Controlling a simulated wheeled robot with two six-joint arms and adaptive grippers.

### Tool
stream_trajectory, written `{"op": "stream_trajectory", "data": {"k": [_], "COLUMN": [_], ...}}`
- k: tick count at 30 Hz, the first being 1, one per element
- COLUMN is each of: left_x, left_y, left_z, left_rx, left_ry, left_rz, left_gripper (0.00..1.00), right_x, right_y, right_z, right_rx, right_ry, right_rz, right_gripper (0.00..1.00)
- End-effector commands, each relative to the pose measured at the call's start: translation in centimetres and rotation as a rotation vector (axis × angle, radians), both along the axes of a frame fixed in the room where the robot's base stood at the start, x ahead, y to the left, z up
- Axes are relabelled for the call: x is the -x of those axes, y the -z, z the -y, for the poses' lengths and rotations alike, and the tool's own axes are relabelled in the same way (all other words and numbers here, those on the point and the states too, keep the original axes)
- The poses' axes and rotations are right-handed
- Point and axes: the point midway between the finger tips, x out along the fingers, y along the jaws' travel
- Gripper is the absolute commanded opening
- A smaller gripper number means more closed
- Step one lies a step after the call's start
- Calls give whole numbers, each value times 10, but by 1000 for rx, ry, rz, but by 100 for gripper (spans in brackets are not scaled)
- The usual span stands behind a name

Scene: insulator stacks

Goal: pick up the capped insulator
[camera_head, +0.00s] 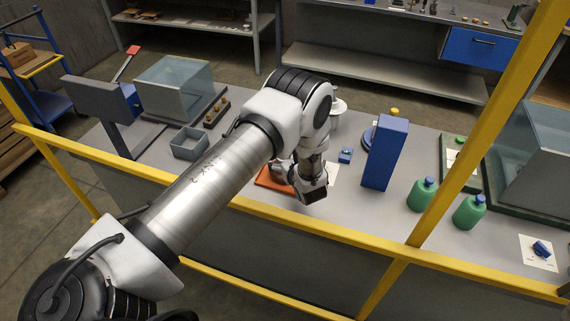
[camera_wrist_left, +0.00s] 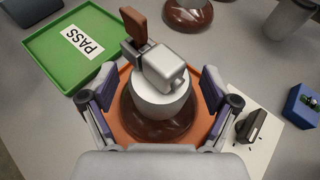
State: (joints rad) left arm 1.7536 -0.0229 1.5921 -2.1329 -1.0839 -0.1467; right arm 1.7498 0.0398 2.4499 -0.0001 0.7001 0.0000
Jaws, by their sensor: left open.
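The capped insulator (camera_wrist_left: 160,97) stands on an orange tray (camera_wrist_left: 207,128) in the left wrist view. It has a glossy brown base, a pale grey cap and a metal fitting with a brown tongue on top. My left gripper (camera_wrist_left: 157,92) is open, with one finger on each side of the cap and visible gaps to it. In the head view my left gripper (camera_head: 310,186) is low by the orange tray (camera_head: 272,181), and my arm hides the insulator. My right gripper is not in view.
A green tray labelled PASS (camera_wrist_left: 50,54) lies left of the orange tray. A white card with a dark knob (camera_wrist_left: 250,127) and a blue block (camera_wrist_left: 303,105) are to the right. A tall blue box (camera_head: 385,153) and a yellow rail (camera_head: 300,226) stand near my arm.

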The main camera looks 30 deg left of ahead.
Motion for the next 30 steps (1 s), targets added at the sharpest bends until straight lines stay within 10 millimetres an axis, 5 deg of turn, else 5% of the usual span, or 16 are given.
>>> {"op": "stream_trajectory", "data": {"k": [1,8,20,30], "left_x": [0,0,-1,-2], "left_y": [0,0,-8,-71], "left_z": [0,0,0,0], "left_rx": [0,1,-1,-2], "left_ry": [0,0,-1,0], "left_rz": [0,1,6,8], "left_gripper": [80,0,0,0], "right_x": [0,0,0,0], "right_y": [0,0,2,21], "right_z": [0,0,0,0], "right_rx": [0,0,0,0], "right_ry": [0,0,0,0], "right_rz": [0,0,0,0], "right_gripper": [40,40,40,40]}}
